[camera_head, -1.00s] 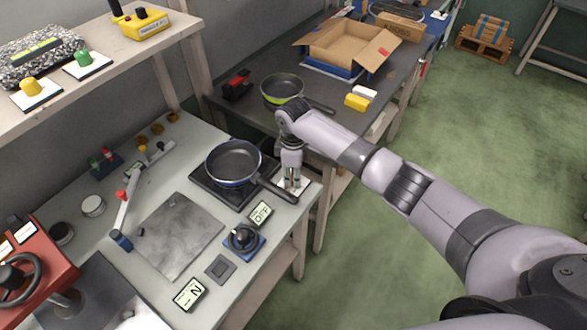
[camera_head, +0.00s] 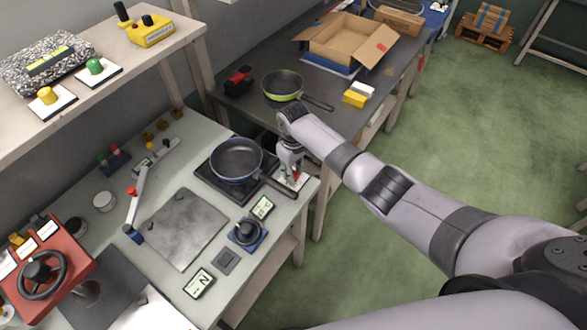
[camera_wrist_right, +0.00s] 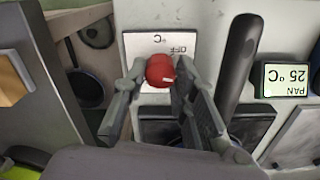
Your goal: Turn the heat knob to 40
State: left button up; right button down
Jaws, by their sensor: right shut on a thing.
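The heat knob (camera_wrist_right: 160,71) is red with a small white mark and sits on a white card (camera_wrist_right: 185,45) printed "OFF" and "°C". My right gripper (camera_wrist_right: 163,85) has its fingers on both sides of the knob, shut on it. In the head view the right gripper (camera_head: 290,170) points down at the card, beside the black hot plate (camera_head: 208,188). A blue-rimmed pan (camera_head: 237,160) stands on the hot plate. A display (camera_wrist_right: 286,79) reads "PAN 25 °C"; it also shows in the head view (camera_head: 262,207). My left gripper is not in view.
The pan's dark handle (camera_wrist_right: 238,65) runs close beside my right gripper. A dark knob on a blue base (camera_head: 247,233) and a second display (camera_head: 198,283) stand nearer the front. A green pan (camera_head: 283,86) and an open cardboard box (camera_head: 345,42) are on the dark table behind.

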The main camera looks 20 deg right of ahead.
dwell(0.5)
jog(key=c, duration=1.3)
grip_release()
jog(key=shift+r, duration=0.1)
notch_tip(320, 180, up, 12)
